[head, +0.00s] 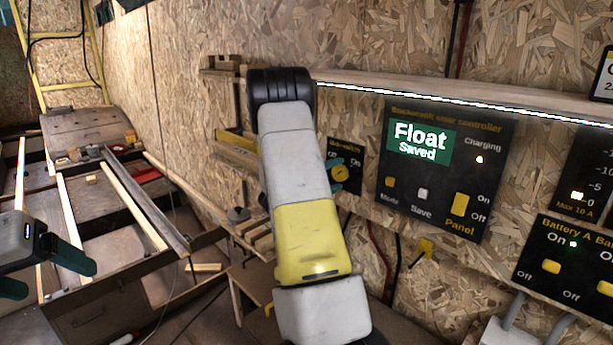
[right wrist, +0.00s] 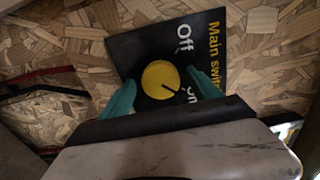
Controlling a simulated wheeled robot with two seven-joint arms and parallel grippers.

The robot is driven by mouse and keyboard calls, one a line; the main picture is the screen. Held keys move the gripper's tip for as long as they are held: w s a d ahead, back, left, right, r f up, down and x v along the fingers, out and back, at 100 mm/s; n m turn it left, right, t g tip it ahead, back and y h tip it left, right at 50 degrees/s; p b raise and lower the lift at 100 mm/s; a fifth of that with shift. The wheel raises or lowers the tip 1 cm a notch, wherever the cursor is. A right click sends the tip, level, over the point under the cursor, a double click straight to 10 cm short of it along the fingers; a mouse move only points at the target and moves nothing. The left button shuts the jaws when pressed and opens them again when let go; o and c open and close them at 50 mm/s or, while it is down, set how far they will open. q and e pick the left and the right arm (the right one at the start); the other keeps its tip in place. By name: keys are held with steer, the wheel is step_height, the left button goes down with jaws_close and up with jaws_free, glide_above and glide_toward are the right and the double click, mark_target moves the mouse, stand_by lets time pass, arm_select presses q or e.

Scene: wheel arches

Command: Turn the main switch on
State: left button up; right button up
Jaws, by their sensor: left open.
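The main switch is a round yellow knob (head: 340,173) on a black panel (right wrist: 130,45) with the labels Off and On. The knob also shows in the right wrist view (right wrist: 160,78), where its dark pointer line is turned toward On. My right gripper (right wrist: 159,76) has one teal finger on each side of the knob, with a small gap on both sides, so it looks open around it. In the head view my right arm hides part of the panel. My left gripper (head: 48,274) is open and empty at the far left, away from the switch.
A solar controller panel (head: 440,215) with a lit Float display hangs right of the switch. A battery panel (head: 535,285) is at lower right. A wooden shelf (head: 365,80) runs above. A cluttered wooden frame (head: 135,180) stands at left.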

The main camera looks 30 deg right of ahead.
steer(key=shift+a, duration=0.1)
steer(key=v, duration=0.7)
steer(key=shift+a, duration=0.3)
steer(key=shift+s, duration=0.1)
steer(key=w+a+r+n+t+y, duration=0.3)
steer(key=a+r+n+t+y, duration=0.15)
steer(key=a+n+y, duration=0.2)
steer(key=w+a+r+n+t+y, duration=0.3)
steer(key=a+r+n+y, duration=0.2)
steer(key=a, duration=0.3)
steer(key=s+a+r+n+y, duration=0.3)
steer(key=s+a+n+y, duration=0.2)
steer(key=a+n, duration=0.25)
steer(key=s+a+r+n+g+y, duration=0.1)
steer(key=s+a+n+y, duration=0.1)
steer(key=s+a+n, duration=0.35)
steer(key=s+a+r+n+g+y, duration=0.1)
steer(key=s+a+n+g+y, duration=0.15)
steer(key=s, duration=0.55)
steer(key=s+f+n+g, duration=0.1)
steer(key=s+n, duration=0.2)
steer(key=s, duration=0.3)
steer(key=s+f+n+g+h, duration=0.1)
steer(key=s+f+n, duration=0.1)
steer(key=s, duration=0.5)
steer(key=shift+s+d+f+n+g, duration=0.15)
steer(key=shift+s+f+n+g, duration=0.2)
steer(key=shift+n, duration=0.45)
